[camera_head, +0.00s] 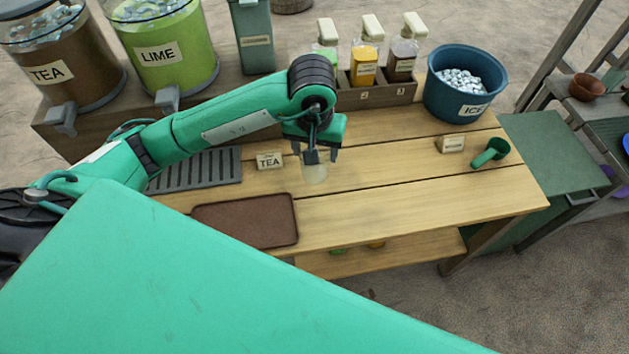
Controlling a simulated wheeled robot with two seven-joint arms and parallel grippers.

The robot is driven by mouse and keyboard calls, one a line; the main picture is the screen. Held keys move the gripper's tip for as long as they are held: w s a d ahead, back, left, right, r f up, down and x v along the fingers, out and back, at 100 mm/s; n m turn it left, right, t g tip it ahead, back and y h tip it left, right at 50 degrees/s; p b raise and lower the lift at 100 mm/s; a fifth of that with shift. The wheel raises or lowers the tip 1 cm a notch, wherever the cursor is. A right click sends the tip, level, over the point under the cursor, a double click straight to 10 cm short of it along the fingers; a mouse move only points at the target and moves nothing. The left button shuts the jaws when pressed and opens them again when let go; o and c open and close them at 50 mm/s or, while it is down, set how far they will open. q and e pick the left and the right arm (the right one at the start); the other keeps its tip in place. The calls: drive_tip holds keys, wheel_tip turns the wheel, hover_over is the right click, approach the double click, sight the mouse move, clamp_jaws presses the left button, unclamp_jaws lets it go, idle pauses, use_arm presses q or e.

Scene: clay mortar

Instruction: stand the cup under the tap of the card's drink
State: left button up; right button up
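The card (269,161) on the wooden counter reads TEA. The TEA dispenser (55,90), with brown drink, stands at the far left; its grey tap (63,118) faces the counter. The LIME dispenser (165,50), with green drink, stands beside it, its tap (167,98) at its foot. My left gripper (316,156) points down over the middle of the counter, right of the card. Its fingers are closed around the upper part of a small translucent cup (315,174), upright. I cannot tell whether the cup touches the counter. My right gripper is not in view.
A grey slotted drip tray (200,173) lies before the dispensers, partly behind my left arm. A brown tray (245,222) lies at the front edge. Syrup bottles (365,62) in a rack and a blue ICE tub (464,85) stand behind. A green scoop (491,152) lies right.

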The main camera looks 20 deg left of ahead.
use_arm(q)
wheel_tip(320, 180, down, 13)
drive_tip(key=shift+f+p, duration=0.1)
drive_tip(key=shift+p, duration=0.7)
drive_tip(key=o, duration=0.9)
drive_tip(key=shift+o, duration=0.2)
